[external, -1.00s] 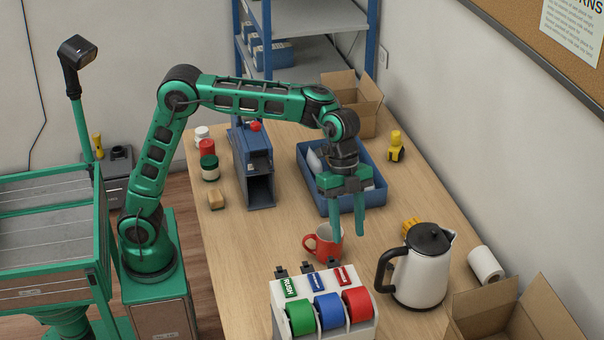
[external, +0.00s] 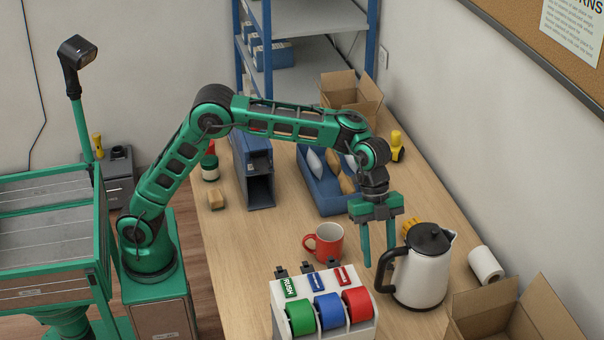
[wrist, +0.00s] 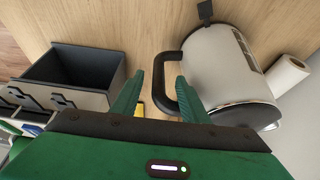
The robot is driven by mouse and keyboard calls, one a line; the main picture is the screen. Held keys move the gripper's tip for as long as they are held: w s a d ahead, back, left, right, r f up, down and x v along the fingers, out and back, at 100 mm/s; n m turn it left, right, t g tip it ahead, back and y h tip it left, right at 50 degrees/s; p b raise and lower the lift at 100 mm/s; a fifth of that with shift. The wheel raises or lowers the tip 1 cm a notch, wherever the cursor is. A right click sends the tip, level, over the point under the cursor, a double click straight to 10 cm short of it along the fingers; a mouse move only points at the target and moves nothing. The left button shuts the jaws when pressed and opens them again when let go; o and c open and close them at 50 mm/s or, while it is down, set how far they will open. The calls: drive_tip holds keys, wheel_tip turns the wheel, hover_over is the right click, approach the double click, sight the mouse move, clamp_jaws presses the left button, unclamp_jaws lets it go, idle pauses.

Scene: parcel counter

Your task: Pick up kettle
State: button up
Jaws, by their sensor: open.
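The kettle (external: 424,278) is white with a black lid and black handle, and stands upright on the right of the counter. My gripper (external: 379,256) is open and points down just to the left of the kettle, close to its handle (external: 390,270). In the wrist view the kettle (wrist: 215,65) is on the right. Its dark handle (wrist: 160,82) reaches in near the space between the open fingers of my gripper (wrist: 158,90). I cannot tell whether a finger touches the handle.
A red mug (external: 325,243) and a label dispenser (external: 322,305) with green, blue and red rolls stand left of the kettle. A yellow object (external: 410,228) is behind it. A paper roll (external: 486,265) and an open carton (external: 510,318) are to its right. A blue tray (external: 320,190) is farther back.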

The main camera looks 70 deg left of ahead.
sight(381, 269)
drive_tip(key=x, duration=0.5)
clamp_jaws()
drive_tip(key=shift+w+r, duration=0.1)
drive_tip(key=shift+r, duration=0.2)
idle(1.1)
